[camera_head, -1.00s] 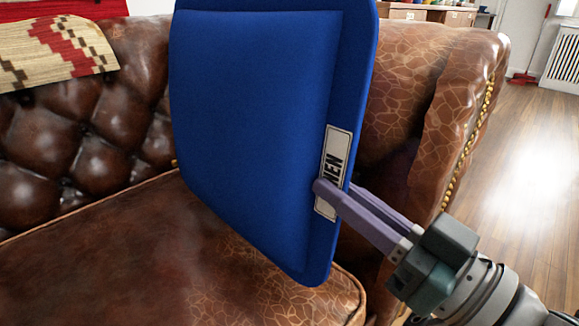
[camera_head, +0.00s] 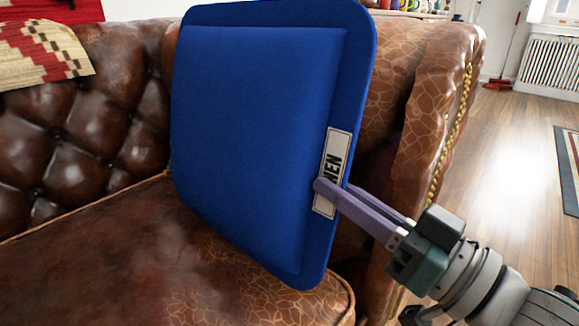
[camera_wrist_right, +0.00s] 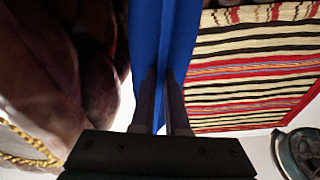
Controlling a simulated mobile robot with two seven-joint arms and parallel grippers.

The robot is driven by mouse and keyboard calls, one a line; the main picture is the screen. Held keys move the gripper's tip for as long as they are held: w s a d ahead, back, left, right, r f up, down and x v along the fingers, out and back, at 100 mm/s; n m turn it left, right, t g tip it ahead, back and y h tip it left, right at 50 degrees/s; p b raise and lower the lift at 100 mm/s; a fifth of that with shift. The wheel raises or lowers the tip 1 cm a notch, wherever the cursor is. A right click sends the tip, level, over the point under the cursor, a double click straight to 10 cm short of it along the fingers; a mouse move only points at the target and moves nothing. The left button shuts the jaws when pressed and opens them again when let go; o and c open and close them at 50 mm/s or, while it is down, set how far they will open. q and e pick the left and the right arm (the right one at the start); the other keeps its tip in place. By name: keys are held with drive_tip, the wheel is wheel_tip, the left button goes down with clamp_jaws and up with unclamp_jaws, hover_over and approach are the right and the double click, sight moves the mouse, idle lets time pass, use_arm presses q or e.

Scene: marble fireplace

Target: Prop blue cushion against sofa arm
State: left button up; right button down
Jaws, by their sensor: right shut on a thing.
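The blue cushion (camera_head: 255,130) is upright and slightly tilted in the head view, in front of the brown leather sofa's right arm (camera_head: 425,110). My right gripper (camera_head: 330,188) is shut on the cushion's right edge, at a white label (camera_head: 331,172) with dark letters. In the right wrist view the fingers (camera_wrist_right: 160,95) pinch the blue cushion edge (camera_wrist_right: 162,40) between them. The cushion's lower corner is just over the seat (camera_head: 130,260); whether it touches the seat I cannot tell. The cushion hides part of the backrest and arm. My left gripper is not in view.
A patterned throw (camera_head: 45,50) lies over the tufted backrest (camera_head: 85,120) at left. It or another striped textile (camera_wrist_right: 245,70) shows in the right wrist view. Wooden floor (camera_head: 510,150) is open right of the sofa, with a rug edge (camera_head: 570,165) and radiator (camera_head: 550,65) beyond.

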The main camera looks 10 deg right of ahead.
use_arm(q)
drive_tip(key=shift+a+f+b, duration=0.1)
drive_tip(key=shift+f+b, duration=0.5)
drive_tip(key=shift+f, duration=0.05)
use_arm(e)
drive_tip(key=shift+f, duration=0.65)
drive_tip(key=shift+w+d, duration=0.15)
drive_tip(key=shift+d, duration=0.05)
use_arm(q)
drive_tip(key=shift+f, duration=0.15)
use_arm(e)
drive_tip(key=shift+w+d, duration=0.3)
drive_tip(key=shift+d, duration=0.15)
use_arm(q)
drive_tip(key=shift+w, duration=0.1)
use_arm(e)
drive_tip(key=c, duration=0.9)
unclamp_jaws()
drive_tip(key=shift+o, duration=0.3)
drive_tip(key=shift+f, duration=0.1)
